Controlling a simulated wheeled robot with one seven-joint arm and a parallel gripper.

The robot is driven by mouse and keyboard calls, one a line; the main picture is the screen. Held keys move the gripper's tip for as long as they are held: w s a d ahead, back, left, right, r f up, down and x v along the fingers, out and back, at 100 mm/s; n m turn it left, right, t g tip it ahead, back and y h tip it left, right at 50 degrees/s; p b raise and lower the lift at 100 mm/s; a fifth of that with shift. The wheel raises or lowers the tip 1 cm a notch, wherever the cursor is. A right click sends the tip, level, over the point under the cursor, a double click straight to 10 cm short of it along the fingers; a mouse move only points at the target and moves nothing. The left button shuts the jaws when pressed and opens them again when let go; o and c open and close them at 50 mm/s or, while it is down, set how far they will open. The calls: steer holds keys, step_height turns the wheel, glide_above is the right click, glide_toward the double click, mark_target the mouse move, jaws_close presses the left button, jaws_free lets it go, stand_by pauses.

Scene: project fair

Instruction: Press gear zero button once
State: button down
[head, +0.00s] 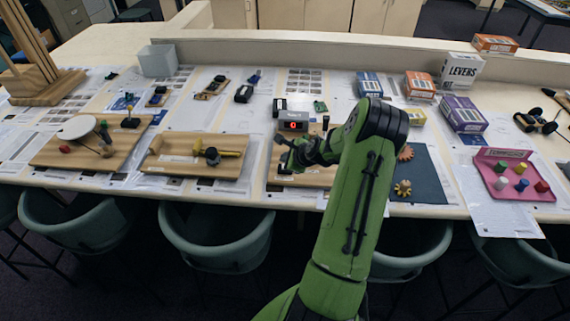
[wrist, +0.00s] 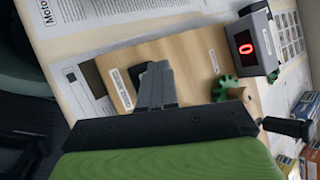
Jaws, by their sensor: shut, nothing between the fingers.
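A wooden board (head: 310,180) lies on the table under my gripper; it also shows in the wrist view (wrist: 190,52). A dark display box (head: 293,126) with a lit red 0 stands at its far side and shows in the wrist view (wrist: 251,43). A green gear (wrist: 224,86) is on the board near the box. My gripper (head: 287,158) is shut and empty, low over the board's left part. In the wrist view its fingertips (wrist: 157,68) are beside a small dark part (wrist: 137,72), perhaps the button, mostly hidden. I cannot tell whether they touch it.
A dark mat (head: 428,180) with orange and brass gears lies right of my arm. A wooden board (head: 190,163) with a yellow-handled part lies to the left. Boxes (head: 463,113) and a pink tray (head: 500,190) are farther right. Chairs (head: 215,238) line the front edge.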

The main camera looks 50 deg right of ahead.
step_height(320, 180, up, 5)
steer(key=p, duration=0.4)
stand_by(0.9)
